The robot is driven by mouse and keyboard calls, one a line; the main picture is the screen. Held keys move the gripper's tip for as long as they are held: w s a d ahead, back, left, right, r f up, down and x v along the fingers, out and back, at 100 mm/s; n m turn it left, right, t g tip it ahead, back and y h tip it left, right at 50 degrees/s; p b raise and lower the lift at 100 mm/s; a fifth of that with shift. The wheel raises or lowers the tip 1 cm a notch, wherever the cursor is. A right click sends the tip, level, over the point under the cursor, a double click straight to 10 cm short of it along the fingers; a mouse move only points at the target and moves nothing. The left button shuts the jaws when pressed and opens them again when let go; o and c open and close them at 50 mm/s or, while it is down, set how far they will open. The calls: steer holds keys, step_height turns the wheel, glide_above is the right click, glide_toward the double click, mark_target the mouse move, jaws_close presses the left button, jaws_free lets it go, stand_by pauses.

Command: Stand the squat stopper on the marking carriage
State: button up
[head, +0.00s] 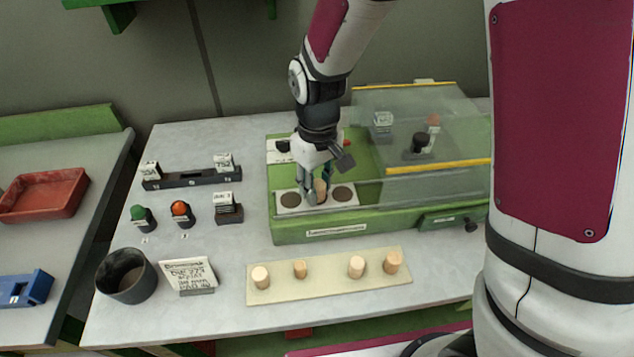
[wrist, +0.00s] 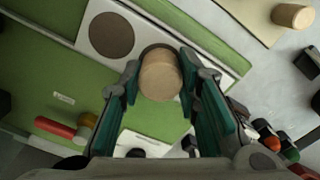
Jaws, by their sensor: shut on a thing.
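My gripper (head: 318,192) points down at the machine's white plate (head: 350,204), which has a row of dark round spots and appears to be the marking carriage. It is shut on a pale cork stopper (head: 321,187). The wrist view shows this stopper (wrist: 160,77) between the teal finger pads, its round end facing the camera. It is over the middle spot, which it mostly covers. I cannot tell whether its base touches the plate. The outer spot (wrist: 111,35) beside it is empty. In the head view both outer spots are bare.
Several stoppers stand on a cream board (head: 327,285) in front of the green machine (head: 300,230). A clear yellow-edged cover (head: 437,165) lies right of my gripper. A dark cup (head: 126,277), a note card (head: 188,273) and green and orange buttons (head: 181,211) are to the left.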

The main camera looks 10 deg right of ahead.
mark_target(317, 184)
steer(key=o, duration=0.7)
steer(key=shift+f, duration=0.1)
steer(key=shift+o, duration=0.2)
step_height(317, 184, up, 12)
steer(key=s+d+r+m+t, duration=0.2)
steer(key=s+d+r, duration=0.3)
steer(key=s, duration=0.3)
steer(key=s+d+r+m+t, duration=0.3)
steer(key=s+d+r+m, duration=0.1)
steer(key=s+d, duration=0.4)
steer(key=shift+v, duration=0.85)
steer(key=shift+s, duration=0.2)
